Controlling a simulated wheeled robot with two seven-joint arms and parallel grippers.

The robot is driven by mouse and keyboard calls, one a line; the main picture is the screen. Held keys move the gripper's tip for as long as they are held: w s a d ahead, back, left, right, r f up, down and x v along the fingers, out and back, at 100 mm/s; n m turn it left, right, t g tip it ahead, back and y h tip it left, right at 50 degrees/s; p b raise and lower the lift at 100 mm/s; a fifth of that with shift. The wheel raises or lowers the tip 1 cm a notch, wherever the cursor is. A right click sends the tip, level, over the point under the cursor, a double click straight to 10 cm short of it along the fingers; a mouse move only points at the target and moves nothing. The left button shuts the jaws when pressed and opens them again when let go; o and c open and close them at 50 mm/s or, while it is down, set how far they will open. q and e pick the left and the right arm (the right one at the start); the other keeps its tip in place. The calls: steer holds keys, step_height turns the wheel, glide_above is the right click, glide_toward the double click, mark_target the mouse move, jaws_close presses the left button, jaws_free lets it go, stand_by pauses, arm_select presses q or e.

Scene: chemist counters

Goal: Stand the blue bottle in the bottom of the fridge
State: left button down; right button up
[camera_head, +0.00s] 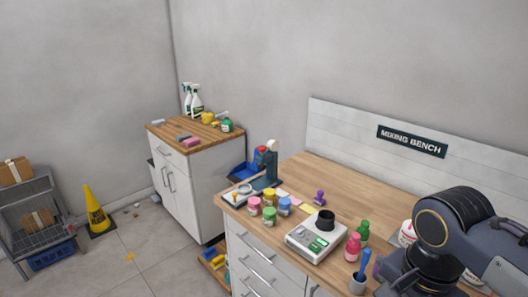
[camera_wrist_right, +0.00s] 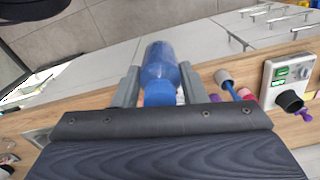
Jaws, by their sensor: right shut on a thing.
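In the right wrist view, my right gripper (camera_wrist_right: 159,72) is shut on the blue bottle (camera_wrist_right: 160,55), with one finger on each side of it. My left gripper is in neither view. I cannot make out the fridge in either view.
The mixing bench (camera_head: 290,178) carries a scale (camera_head: 316,238), several coloured jars, a pink bottle (camera_head: 352,247) and a green bottle (camera_head: 363,231). A white cabinet (camera_head: 199,185), a yellow cone (camera_head: 96,212) and a wire cart (camera_head: 35,215) stand left. Floor between them is mostly clear.

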steer(key=w+a+f+n, duration=0.1)
steer(key=w+f+n, duration=0.5)
steer(key=w+f, duration=0.3)
steer(key=w+a+f+n, duration=0.2)
steer(key=w+f+n, duration=0.4)
steer(key=f, duration=1.1)
steer(key=w, duration=0.3)
steer(key=shift+w+a+f, duration=0.15)
steer(key=shift+a, duration=0.1)
steer(key=shift+a, duration=0.15)
